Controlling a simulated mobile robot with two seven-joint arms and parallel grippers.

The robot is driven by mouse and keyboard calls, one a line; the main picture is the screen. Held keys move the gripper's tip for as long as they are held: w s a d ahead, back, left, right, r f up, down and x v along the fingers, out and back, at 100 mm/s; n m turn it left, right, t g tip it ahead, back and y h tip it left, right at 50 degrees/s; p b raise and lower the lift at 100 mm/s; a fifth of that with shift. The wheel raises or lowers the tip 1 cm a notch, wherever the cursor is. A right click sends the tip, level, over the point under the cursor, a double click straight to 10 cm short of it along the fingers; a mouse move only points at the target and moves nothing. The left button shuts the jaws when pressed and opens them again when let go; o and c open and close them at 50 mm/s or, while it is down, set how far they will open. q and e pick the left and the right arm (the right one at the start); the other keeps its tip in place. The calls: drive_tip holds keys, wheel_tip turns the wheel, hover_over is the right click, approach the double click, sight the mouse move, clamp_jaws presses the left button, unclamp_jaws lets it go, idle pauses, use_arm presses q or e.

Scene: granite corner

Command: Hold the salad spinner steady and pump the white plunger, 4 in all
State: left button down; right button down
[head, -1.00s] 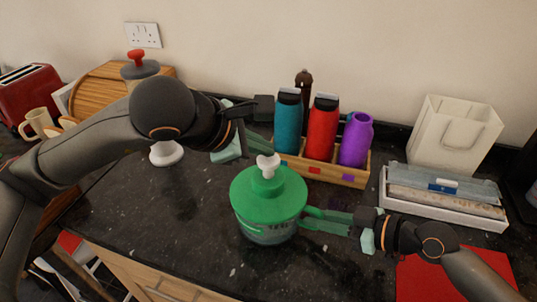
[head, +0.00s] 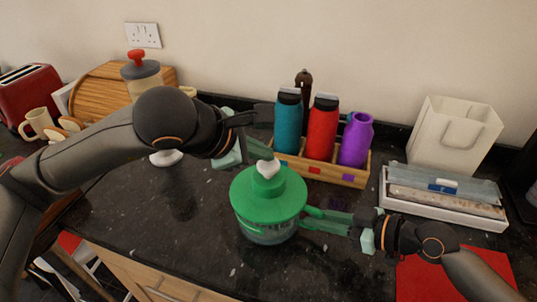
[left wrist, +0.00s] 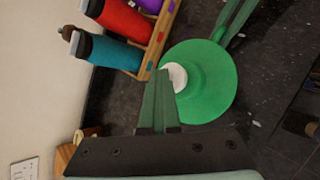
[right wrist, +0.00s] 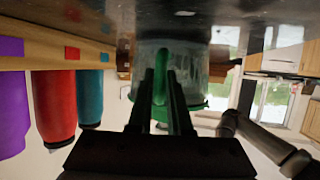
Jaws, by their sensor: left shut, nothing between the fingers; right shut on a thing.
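The salad spinner has a green lid (head: 262,203) and a clear bowl (head: 265,235), and stands upright on the dark counter. Its white plunger (head: 267,169) sticks up from the lid's centre. My left gripper (head: 268,157) is shut and empty, its fingertips at the plunger's top; I cannot tell whether they touch. The left wrist view shows the fingers partly covering the white plunger (left wrist: 177,77). My right gripper (head: 312,217) is shut on the spinner's green side handle. The right wrist view shows the handle (right wrist: 160,70) between the fingers, with the clear bowl behind.
A wooden box (head: 318,173) with teal, red and purple bottles stands close behind the spinner. A white tray (head: 443,205) and white bag (head: 455,132) are at right, a red mat (head: 410,278) front right.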

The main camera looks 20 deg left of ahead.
sight(263, 165)
use_arm(q)
drive_tip(key=shift+f, duration=0.75)
idle(0.5)
drive_tip(key=shift+r, duration=2.05)
drive_tip(key=shift+r, duration=2.55)
wheel_tip(263, 165, up, 4)
drive_tip(key=shift+f, duration=0.1)
